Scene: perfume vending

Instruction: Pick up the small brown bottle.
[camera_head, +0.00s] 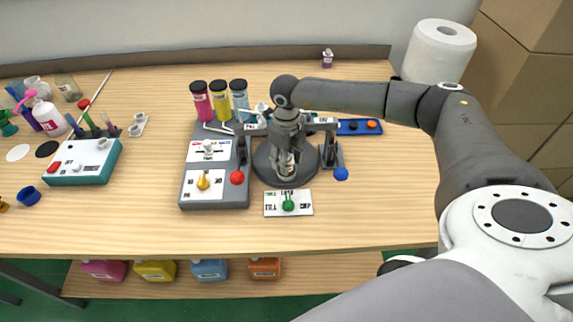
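My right gripper (287,170) points down over a dark round base (263,166) in the middle of the table. A small bottle with a pale label and some brown (286,163) shows between its fingers. The fingers and wrist hide most of this bottle, so I cannot tell whether they press on it or only stand around it. My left gripper is not in view.
Pink, yellow and blue bottles (220,101) stand behind a grey panel with knobs (215,195). A card with a green knob (288,208) lies in front of the base. A white paper roll (439,50) stands back right. The front left table is mostly clear.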

